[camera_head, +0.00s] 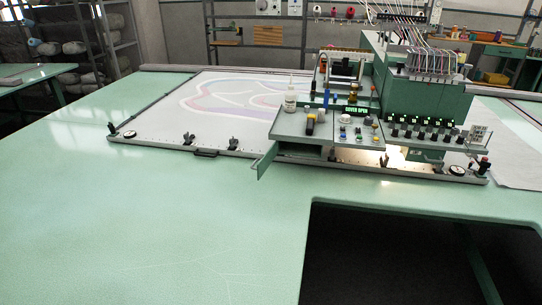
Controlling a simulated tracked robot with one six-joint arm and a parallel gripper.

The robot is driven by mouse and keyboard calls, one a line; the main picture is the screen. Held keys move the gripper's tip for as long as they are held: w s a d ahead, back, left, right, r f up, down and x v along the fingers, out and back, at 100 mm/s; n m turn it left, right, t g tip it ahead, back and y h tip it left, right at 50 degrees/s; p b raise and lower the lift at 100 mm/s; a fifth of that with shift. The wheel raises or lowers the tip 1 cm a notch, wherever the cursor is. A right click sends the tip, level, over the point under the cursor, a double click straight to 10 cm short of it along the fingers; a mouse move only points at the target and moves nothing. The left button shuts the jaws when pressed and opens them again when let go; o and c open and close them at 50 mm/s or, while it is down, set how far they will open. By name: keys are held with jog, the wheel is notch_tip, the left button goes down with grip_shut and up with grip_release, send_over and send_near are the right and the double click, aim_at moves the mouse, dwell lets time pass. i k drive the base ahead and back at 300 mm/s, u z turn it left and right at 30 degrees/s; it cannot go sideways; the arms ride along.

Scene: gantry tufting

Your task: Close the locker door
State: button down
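A small green door (266,161) stands swung open at the left front of the tufting machine's console. It juts out toward me from a shallow compartment (298,149) under the left console tray. I take this to be the locker door. The compartment's inside is mostly hidden. A green lit display (357,111) on the console seems to read "COVER OPEN". My gripper is not in view.
A framed white cloth (175,115) with a coloured outline lies left of the machine (420,100). A small bottle (290,97) stands on the left tray. The green tabletop (140,220) in front is clear, with a dark cut-out (420,260) at the lower right.

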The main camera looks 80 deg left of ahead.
aim_at(262, 167)
jog(key=i, duration=1.05)
jog(key=u, duration=2.75)
jog(key=i, duration=0.75)
